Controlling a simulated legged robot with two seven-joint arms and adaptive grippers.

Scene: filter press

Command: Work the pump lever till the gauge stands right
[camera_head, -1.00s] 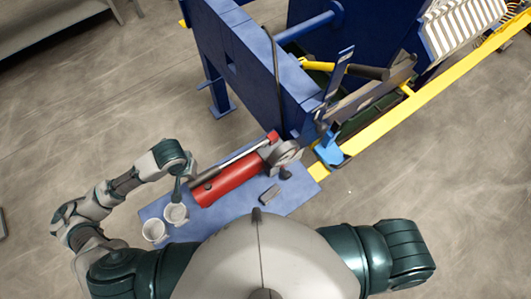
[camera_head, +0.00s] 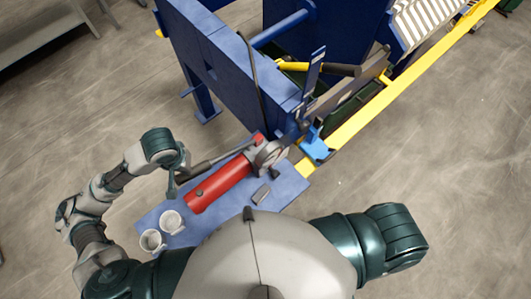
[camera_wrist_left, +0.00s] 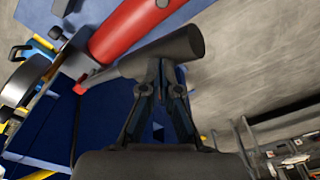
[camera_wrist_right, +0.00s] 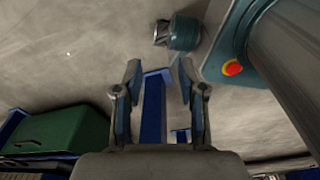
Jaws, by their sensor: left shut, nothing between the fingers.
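The red pump cylinder (camera_head: 218,185) lies on a blue plate at the foot of the blue press in the head view. A round grey part (camera_head: 268,154), perhaps the gauge, sits at the cylinder's upper right end; no reading shows. My left gripper (camera_head: 175,186) is at the lever's free end. In the left wrist view its fingers (camera_wrist_left: 160,66) are shut, with the thick lever grip (camera_wrist_left: 175,48) right at the tips, not between them. My right gripper (camera_wrist_right: 158,75) is open and empty.
A small dark block (camera_head: 261,194) lies right of the cylinder. The blue press frame (camera_head: 225,75) and a yellow rail (camera_head: 375,105) rise beyond. Floor is clear at right.

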